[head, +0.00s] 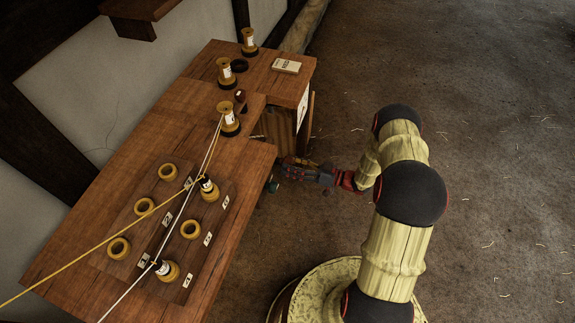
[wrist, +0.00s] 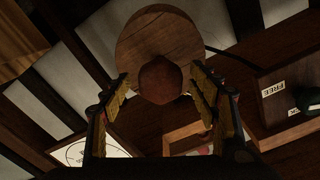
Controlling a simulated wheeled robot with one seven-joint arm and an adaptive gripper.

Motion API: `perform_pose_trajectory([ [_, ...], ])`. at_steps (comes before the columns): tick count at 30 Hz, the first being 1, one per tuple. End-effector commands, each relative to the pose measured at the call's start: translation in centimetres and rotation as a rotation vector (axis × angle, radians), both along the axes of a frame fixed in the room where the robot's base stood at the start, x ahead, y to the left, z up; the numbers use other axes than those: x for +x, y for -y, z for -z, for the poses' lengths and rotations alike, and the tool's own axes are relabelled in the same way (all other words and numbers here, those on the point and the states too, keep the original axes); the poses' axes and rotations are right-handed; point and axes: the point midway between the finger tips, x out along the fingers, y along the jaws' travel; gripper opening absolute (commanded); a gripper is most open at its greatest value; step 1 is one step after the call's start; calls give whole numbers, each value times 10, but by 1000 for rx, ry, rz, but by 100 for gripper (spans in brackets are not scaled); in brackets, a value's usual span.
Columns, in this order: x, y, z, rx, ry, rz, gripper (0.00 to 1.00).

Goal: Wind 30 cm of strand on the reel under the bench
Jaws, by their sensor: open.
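In the wrist view a round wooden disc (wrist: 150,38), which looks like part of the reel, fills the top middle. A dark rounded wooden knob (wrist: 162,80) stands out in front of it. My gripper (wrist: 158,92) is open, with one finger on each side of the knob; I cannot tell whether either finger touches it. In the head view my gripper (head: 287,169) is low at the right side of the bench (head: 140,185), by its opening, and the reel is hidden. A yellow strand (head: 95,250) and a white strand (head: 150,264) run across the bench top.
Several bobbins and yellow rings stand on the bench, with one bobbin (head: 229,122) near the strands' upper end. A FREE label (wrist: 273,87) and a dark green object (wrist: 308,102) are right in the wrist view; a white dial-like face (wrist: 88,152) is lower left. Floor to the right is open.

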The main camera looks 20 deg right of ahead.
Motion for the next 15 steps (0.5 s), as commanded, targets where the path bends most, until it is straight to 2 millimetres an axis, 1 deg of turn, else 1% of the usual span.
perform_pose_trajectory([
  [3,7,-9,1,-1,1,-1,60],
  [6,9,-12,0,-1,1,0,60],
  [14,10,-13,-1,0,0,0,60],
  [15,10,-13,-1,0,0,0,58],
])
